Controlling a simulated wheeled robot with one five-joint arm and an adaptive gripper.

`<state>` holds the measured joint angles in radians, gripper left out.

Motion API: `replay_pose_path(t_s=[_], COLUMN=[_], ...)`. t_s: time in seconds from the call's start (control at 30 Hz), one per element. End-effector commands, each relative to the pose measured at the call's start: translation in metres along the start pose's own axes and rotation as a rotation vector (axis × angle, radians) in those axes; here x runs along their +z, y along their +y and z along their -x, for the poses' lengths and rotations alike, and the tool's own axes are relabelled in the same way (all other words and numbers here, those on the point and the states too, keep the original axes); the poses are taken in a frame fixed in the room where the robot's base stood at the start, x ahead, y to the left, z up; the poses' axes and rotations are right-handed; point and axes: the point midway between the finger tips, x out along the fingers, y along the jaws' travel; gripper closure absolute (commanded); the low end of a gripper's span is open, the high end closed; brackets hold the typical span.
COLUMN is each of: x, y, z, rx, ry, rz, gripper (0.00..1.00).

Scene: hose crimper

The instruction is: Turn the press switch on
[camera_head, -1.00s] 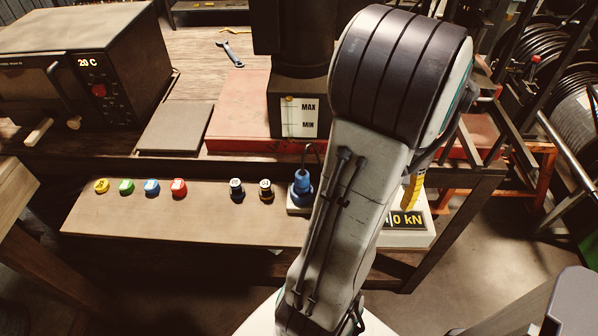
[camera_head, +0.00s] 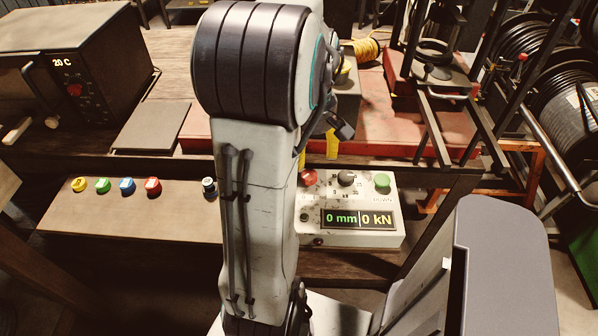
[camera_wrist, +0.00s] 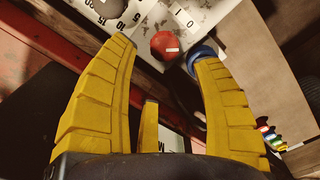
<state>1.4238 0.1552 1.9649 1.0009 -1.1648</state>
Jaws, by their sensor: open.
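The white press control box (camera_head: 352,190) is on the bench front, right of my arm. My gripper (camera_head: 318,150) has yellow fingers apart and empty, just behind the box in the picture. In the wrist view my gripper (camera_wrist: 162,52) is open; contact is unclear.
A blue plug (camera_wrist: 199,55) is by the right fingertip in the wrist view. A dark oven-like box (camera_head: 70,75) stands at back left. A red press base (camera_head: 375,130) lies behind the control box.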

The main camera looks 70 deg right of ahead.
Motion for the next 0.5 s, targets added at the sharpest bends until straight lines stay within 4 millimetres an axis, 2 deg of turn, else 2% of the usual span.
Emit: replay_pose_path(t_s=[0.5], x=[0.0017], y=[-0.004], z=[0.0006], rx=[-0.019], ry=[-0.004], rz=[0.433], gripper=[0.39])
